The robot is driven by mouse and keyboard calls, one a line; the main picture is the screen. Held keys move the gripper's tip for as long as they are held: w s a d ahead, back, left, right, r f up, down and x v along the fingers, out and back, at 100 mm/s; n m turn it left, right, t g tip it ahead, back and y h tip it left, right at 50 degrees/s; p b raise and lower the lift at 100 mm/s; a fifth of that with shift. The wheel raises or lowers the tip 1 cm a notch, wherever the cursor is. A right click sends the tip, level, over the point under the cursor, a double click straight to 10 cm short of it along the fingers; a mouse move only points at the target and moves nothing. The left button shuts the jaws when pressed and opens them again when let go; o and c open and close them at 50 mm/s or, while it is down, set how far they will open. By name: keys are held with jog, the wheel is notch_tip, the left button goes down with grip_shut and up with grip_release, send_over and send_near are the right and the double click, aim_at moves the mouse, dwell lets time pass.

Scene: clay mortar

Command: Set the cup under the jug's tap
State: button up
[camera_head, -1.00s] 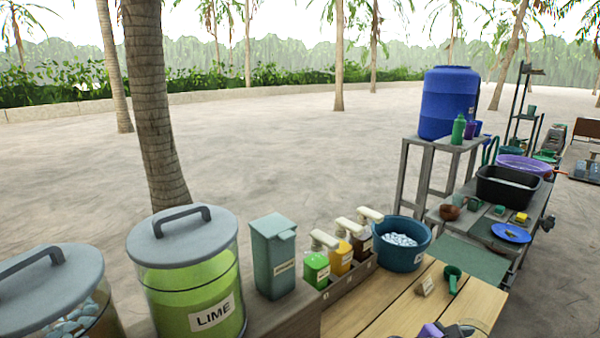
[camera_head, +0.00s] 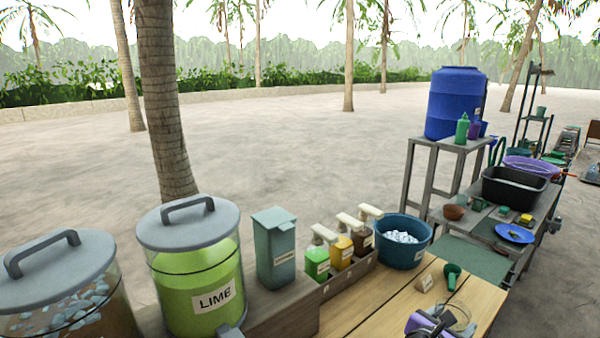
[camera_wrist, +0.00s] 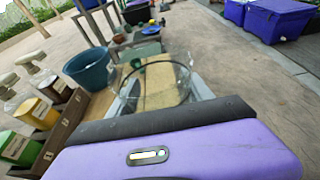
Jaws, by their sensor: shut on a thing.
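A clear glass cup (camera_head: 458,317) is in my gripper (camera_head: 440,324) at the bottom right of the head view, over the wooden table. In the wrist view the cup (camera_wrist: 155,82) shows as a clear rim and wall just beyond the purple wrist, with my gripper (camera_wrist: 163,92) shut on it. The jug of green drink labelled LIME (camera_head: 197,272) stands left of the gripper, with a grey lid. A grey part, apparently its tap (camera_head: 230,331), shows low at its front right, cut by the frame edge. The cup is well to the right of it.
Another lidded clear jug (camera_head: 68,300) stands at far left. A grey-green canister (camera_head: 275,250), pump bottles in a wooden rack (camera_head: 345,272) and a blue tub (camera_head: 405,256) stand between the jug and the table's far end.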

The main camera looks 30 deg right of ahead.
jog(key=w+a+f+n+t+y, duration=0.35)
jog(key=w+a+n+t, duration=0.2)
jog(key=a, duration=0.35)
jog(key=w+a+f+n+t+y, duration=0.3)
jog(key=w+a+f+n+t, duration=0.15)
jog(key=w+a, duration=0.35)
jog(key=s+a+f+n+t+y, duration=0.1)
jog(key=s+a+f+n+y, duration=0.1)
jog(key=a, duration=0.4)
jog(key=s+a+f+n+t+y, duration=0.1)
jog(key=s+a+f+n+y, duration=0.1)
jog(key=a, duration=0.5)
jog(key=s+a+f+n+t+y, duration=0.1)
jog(key=s+a+f+n+y, duration=0.1)
jog(key=a+f+y, duration=0.2)
jog(key=shift+a+f+n, duration=0.2)
jog(key=shift+a+f, duration=0.1)
jog(key=shift+a, duration=0.45)
jog(key=shift+a+f+n, duration=0.2)
jog(key=shift+a+f, duration=0.1)
jog(key=shift+a, duration=0.85)
jog(key=shift+f, duration=0.1)
